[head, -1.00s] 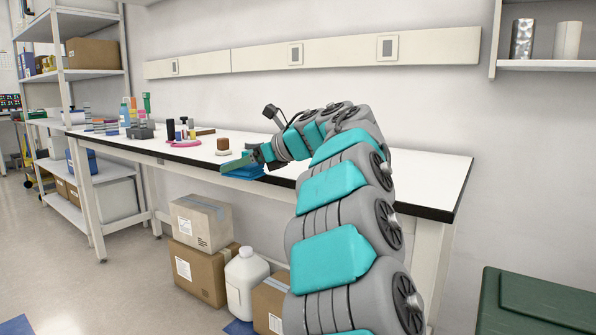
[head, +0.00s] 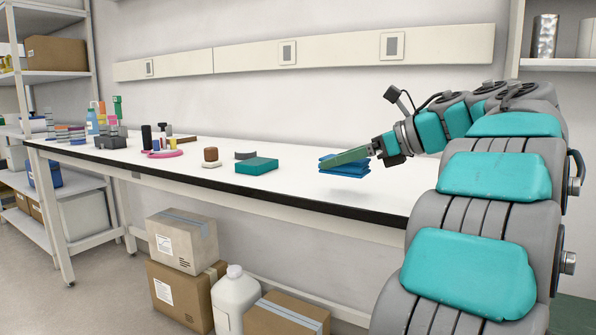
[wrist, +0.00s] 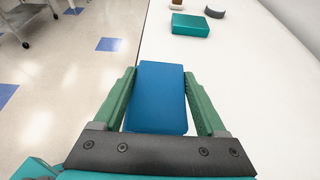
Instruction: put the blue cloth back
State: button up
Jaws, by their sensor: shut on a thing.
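The blue cloth (head: 338,168) is a folded blue stack held in my gripper (head: 345,158) above the right part of the white bench. In the wrist view the blue cloth (wrist: 157,95) lies flat between the two green fingers of my gripper (wrist: 157,90). The fingers are shut on its two sides. In the head view one finger hides part of the cloth. A shadow shows on the bench below it.
A teal block (head: 257,166) lies on the white bench (head: 290,195) left of my gripper, with a dark grey piece (head: 245,155) and a brown round object (head: 211,154) nearby. Several bottles stand further left. The bench's front edge is close. Boxes (head: 180,240) stand on the floor below.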

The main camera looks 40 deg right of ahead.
jog(key=p, duration=0.3)
send_over(302, 181)
jog(key=shift+a+f, duration=0.1)
jog(key=shift+f, duration=2.25)
jog(key=shift+f+b, duration=0.1)
jog(key=shift+b, duration=0.2)
jog(key=o, duration=1.3)
jog(key=shift+c, duration=0.2)
jog(key=b+v, duration=0.1)
jog(key=v, duration=1.1)
jog(key=shift+s, duration=0.1)
